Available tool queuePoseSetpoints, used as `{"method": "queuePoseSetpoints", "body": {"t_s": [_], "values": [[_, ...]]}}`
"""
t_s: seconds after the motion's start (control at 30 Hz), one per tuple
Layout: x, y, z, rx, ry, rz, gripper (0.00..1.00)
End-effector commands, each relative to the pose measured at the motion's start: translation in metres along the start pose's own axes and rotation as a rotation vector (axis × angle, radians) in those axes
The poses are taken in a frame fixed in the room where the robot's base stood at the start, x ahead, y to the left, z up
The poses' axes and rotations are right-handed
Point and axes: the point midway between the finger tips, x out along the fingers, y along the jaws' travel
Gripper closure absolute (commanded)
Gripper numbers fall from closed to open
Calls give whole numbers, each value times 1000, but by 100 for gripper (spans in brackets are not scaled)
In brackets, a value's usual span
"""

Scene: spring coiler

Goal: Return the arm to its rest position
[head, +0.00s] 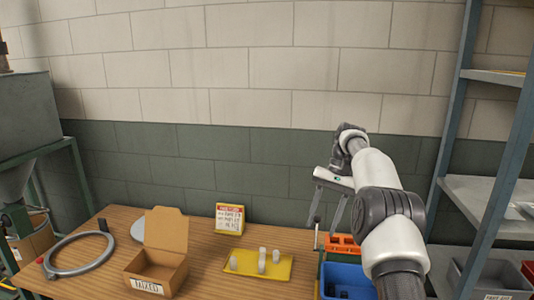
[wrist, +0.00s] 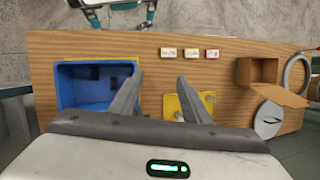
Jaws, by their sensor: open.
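My gripper (head: 323,226) is raised above the right side of the wooden table (head: 200,280). It is open, with two long grey fingers pointing down and nothing between them. In the wrist view my gripper (wrist: 158,84) shows its fingers spread apart over the table, between a blue bin (wrist: 68,102) and a yellow tray (wrist: 208,101). My white and dark arm reaches in from the lower right of the head view.
The blue bin (head: 349,272) holds dark pieces, with an orange rack (head: 343,240) behind it. The yellow tray (head: 243,266) carries grey cylinders. An open cardboard box (head: 160,265) and a grey ring (head: 65,270) lie left. Metal shelving (head: 490,200) stands close right of my arm.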

Motion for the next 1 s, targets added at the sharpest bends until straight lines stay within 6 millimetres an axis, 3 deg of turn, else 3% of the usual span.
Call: {"method": "queuePoseSetpoints", "body": {"t_s": [0.27, 0.4, 0.6, 0.77, 1.0], "values": [[-55, -19, 50, -61, 128, 40, 57], [-84, -23, 97, -105, 227, 68, 57], [-104, -12, 178, -171, 384, 108, 57], [-97, 8, 242, -224, 506, 133, 57], [-50, 51, 323, -308, 682, 159, 57]]}}
